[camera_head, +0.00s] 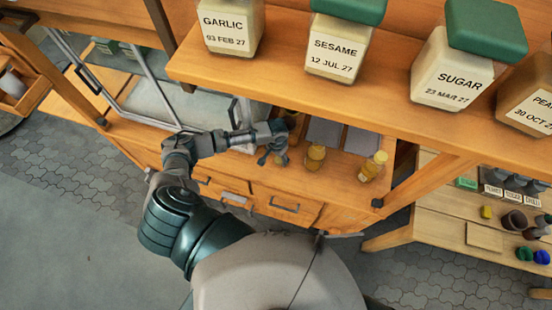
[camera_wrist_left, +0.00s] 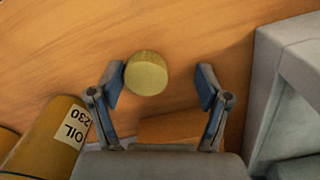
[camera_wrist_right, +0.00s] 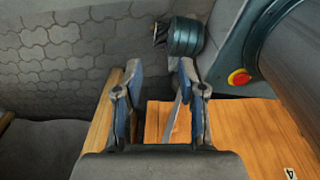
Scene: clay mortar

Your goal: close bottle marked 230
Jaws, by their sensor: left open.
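The bottle marked OIL 230 (camera_wrist_left: 62,128) is amber, with a white label, at the lower left of the left wrist view, partly cut off. A round yellow cap (camera_wrist_left: 147,74) lies on the wooden surface between the spread fingers of my left gripper (camera_wrist_left: 160,80), nearer one finger. In the head view my left gripper (camera_head: 274,155) is over the counter beside two amber bottles (camera_head: 315,157) (camera_head: 373,167); their labels are unreadable there. My right gripper (camera_wrist_right: 159,75) shows only in its own wrist view, with its fingers apart.
A shelf (camera_head: 300,85) with labelled jars, including a sesame jar (camera_head: 335,45) and a sugar jar (camera_head: 458,75), overhangs the counter. Grey panels (camera_head: 325,132) lie behind the bottles. A grey block (camera_wrist_left: 290,75) stands right of my left gripper. A low side table (camera_head: 470,215) holds small items.

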